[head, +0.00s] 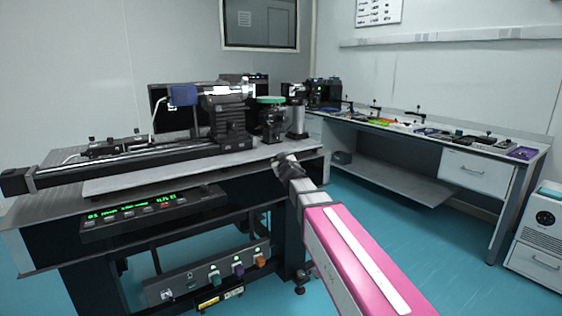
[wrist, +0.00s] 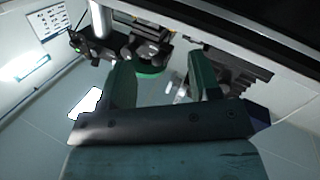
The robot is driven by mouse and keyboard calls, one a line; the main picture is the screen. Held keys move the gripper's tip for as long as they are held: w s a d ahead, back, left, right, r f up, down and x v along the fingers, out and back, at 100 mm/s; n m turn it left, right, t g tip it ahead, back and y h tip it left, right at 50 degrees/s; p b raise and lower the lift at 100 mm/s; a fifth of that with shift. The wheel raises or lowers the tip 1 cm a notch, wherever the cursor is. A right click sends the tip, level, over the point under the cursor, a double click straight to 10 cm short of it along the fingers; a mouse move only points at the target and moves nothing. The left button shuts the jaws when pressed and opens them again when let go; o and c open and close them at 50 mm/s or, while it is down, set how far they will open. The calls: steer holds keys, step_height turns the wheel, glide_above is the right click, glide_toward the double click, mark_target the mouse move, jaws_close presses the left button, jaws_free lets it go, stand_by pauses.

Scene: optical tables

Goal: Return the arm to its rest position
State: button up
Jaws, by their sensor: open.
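My arm with its pink link (head: 350,262) reaches from the lower right of the head view up to the front right edge of the optical table (head: 140,183). My gripper shows small and dark (head: 284,162) at the arm's far end, by that edge. In the wrist view my gripper (wrist: 162,72) has its two fingers apart, with nothing held between them. A green-topped round mount (head: 270,100) stands on the table behind the gripper. Its green disc (wrist: 150,70) shows beyond the fingers in the wrist view, which looks tilted or upside down.
A long rail with a black stage (head: 228,118) and a blue part (head: 183,95) runs along the table. A control panel (head: 155,210) with green text hangs at its front. A side bench (head: 420,138) with small items lies right. Blue floor (head: 400,228) is open between them.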

steer(key=s+d+f+m+g+h, duration=0.3)
steer(key=s+d+f+g, duration=0.15)
steer(key=d+f, duration=0.5)
steer(key=s+d+f+m+g+h, duration=0.25)
steer(key=s+d+f, duration=0.3)
steer(key=f, duration=0.65)
steer(key=s+d+f+g+y, duration=0.1)
steer(key=s+f+g, duration=0.4)
steer(key=s, duration=0.5)
steer(key=s+d+f+m+g, duration=0.1)
steer(key=s+d+f+g, duration=0.3)
steer(key=s+f, duration=0.5)
steer(key=shift+s+d+g+y, duration=0.15)
steer(key=shift+s+g+y, duration=0.25)
steer(key=shift+g, duration=0.3)
